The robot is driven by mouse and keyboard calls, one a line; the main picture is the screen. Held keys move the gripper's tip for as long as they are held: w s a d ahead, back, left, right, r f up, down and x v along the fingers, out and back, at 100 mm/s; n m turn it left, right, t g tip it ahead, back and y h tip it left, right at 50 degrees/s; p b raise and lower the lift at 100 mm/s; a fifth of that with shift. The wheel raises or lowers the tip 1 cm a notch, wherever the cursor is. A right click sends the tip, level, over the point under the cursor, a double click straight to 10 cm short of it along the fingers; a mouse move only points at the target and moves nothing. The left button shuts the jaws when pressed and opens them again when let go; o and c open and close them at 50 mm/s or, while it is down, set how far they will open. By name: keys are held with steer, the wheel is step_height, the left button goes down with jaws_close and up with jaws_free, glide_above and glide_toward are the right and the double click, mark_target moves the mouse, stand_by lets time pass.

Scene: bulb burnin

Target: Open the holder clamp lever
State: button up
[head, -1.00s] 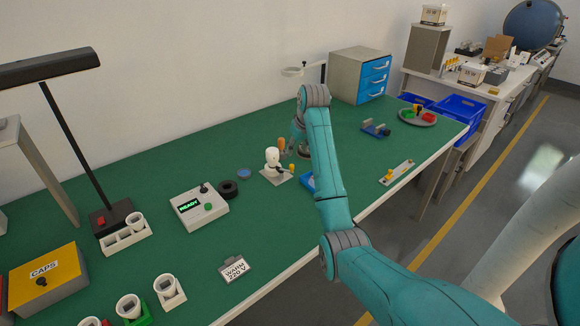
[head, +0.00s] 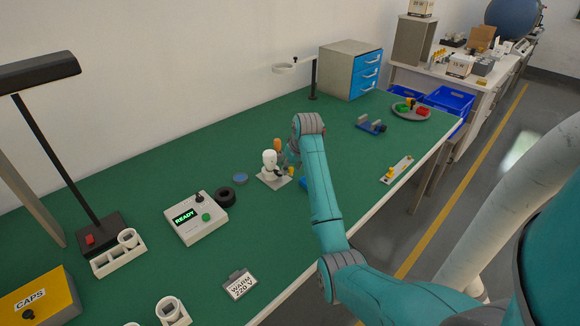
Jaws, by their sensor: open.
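A white holder (head: 269,163) stands upright on a small light plate near the middle of the green bench. A small dark part with a yellow tip (head: 290,171) sticks out at its right side; this looks like the clamp lever, but it is too small to tell its position. My gripper (head: 291,157) is just right of and behind the holder, pointing down and mostly hidden by my teal arm. Its jaws are open. I cannot tell whether it touches the lever. An orange-brown piece (head: 278,145) shows between holder and gripper.
A READY box (head: 195,217), a black ring (head: 225,194) and a blue disc (head: 240,178) lie left of the holder. A white strip with a yellow knob (head: 397,170) and a blue-grey fixture (head: 371,125) lie right. Drawers (head: 350,70) stand behind. Green bench between is clear.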

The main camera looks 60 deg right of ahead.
jaws_close()
steer(key=shift+d, duration=0.15)
steer(key=n, duration=0.1)
steer(key=d+n+y, duration=0.1)
steer(key=n, duration=0.1)
steer(key=shift+w+d+n+t, duration=0.15)
steer(key=shift+w+n+t, duration=0.15)
steer(key=shift+n, duration=0.1)
steer(key=n, duration=0.1)
steer(key=d+n+y, duration=0.1)
steer(key=shift+w+n+y, duration=0.3)
steer(key=shift+n, duration=0.1)
steer(key=n, duration=0.1)
steer(key=w+n+y, duration=0.1)
steer(key=n, duration=0.1)
steer(key=shift+d, duration=0.35)
steer(key=shift+w+d+n+y, duration=0.1)
steer(key=shift+w+n+y, duration=0.15)
steer(key=shift+n, duration=0.4)
steer(key=shift+w+d+n+y, duration=0.1)
steer(key=shift+w+n+y, duration=0.15)
steer(key=shift+n, duration=0.4)
